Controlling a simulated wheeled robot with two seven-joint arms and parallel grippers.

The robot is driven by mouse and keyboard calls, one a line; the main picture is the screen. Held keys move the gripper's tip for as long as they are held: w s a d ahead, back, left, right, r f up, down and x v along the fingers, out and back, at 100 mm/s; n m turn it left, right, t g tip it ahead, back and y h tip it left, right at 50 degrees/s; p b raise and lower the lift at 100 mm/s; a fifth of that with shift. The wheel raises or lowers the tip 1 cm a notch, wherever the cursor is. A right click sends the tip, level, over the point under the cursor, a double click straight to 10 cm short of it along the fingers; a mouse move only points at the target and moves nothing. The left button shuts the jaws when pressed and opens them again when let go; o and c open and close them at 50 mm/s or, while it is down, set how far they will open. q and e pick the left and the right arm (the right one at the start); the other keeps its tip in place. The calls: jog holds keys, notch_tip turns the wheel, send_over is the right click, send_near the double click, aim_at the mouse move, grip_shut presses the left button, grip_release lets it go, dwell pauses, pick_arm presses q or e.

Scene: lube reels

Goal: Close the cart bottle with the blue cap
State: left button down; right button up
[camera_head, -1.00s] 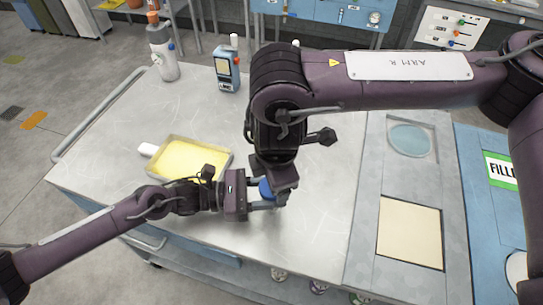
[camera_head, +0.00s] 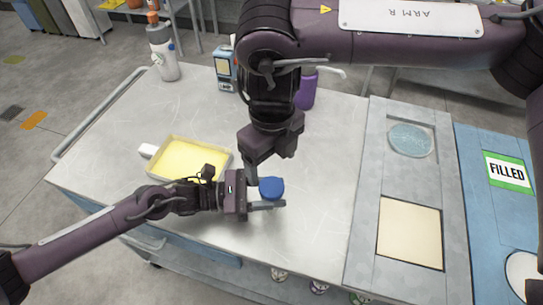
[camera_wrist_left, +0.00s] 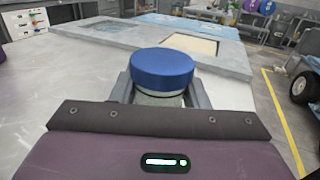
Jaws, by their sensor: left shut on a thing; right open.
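The blue cap (camera_head: 271,187) sits level on top of the cart bottle, near the front middle of the cart. In the left wrist view the cap (camera_wrist_left: 162,70) covers the mouth of the pale bottle (camera_wrist_left: 160,99). My left gripper (camera_head: 266,203) is shut on the bottle below the cap, with a finger on each side. My right gripper (camera_head: 268,164) is open and empty just above and behind the cap, pointing down. Most of the bottle is hidden in the head view by the cap and my left gripper.
A tray with a yellow surface (camera_head: 190,158) lies left of my grippers. A grey panel (camera_head: 368,185) is at right, beside a "FILLED" sign (camera_head: 508,172).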

aim_at(272, 186)
jog(key=shift+r+n, duration=0.15)
jog(key=shift+n, duration=0.55)
jog(key=shift+f, duration=4)
jog(key=c, duration=1)
jog(key=o, duration=1.1)
jog(key=shift+c, duration=0.2)
jog(key=shift+r, duration=0.15)
